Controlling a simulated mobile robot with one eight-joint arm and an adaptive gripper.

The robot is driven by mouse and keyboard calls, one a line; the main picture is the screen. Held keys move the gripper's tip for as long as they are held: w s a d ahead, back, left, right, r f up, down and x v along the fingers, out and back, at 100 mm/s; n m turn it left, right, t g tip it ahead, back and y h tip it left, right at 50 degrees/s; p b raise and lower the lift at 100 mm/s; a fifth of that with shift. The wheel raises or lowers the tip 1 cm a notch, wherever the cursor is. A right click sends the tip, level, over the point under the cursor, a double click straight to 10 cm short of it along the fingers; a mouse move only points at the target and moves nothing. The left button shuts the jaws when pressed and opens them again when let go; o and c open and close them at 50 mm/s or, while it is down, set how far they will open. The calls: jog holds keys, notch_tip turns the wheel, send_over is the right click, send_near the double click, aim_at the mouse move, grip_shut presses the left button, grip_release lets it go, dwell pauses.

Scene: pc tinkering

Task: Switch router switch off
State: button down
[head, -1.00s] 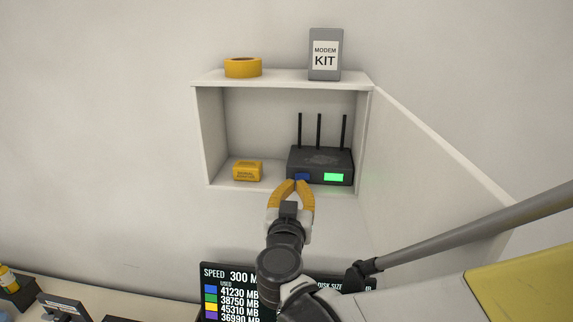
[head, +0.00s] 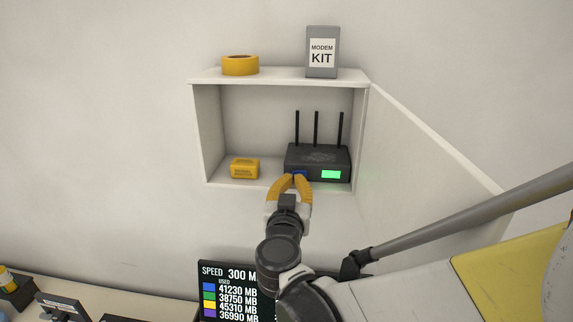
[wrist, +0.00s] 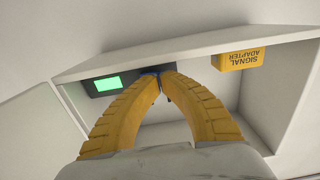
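The black router (head: 319,159) with three antennas sits on the right side of the open wall cabinet's floor. My gripper (head: 297,177) has yellow fingers with the tips together, in front of the blue switch. The tips (wrist: 161,78) hide most of the switch, so I cannot tell whether they touch it.
A yellow signal adapter box (head: 245,168) sits left of the router in the cabinet (head: 278,188). A yellow tape roll (head: 240,65) and a modem kit box (head: 322,52) stand on top. The open door (head: 425,165) is at right. A screen (head: 228,292) is below.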

jog(key=shift+w+d+b, duration=0.2)
jog(key=shift+w+b, duration=0.15)
jog(key=shift+w, duration=0.85)
dwell(0.7)
jog(key=shift+s+a, duration=0.2)
jog(key=shift+s, duration=0.75)
jog(key=shift+s+a, duration=0.15)
jog(key=shift+s, duration=0.85)
jog(key=shift+s+a, duration=0.2)
jog(key=shift+s, duration=0.75)
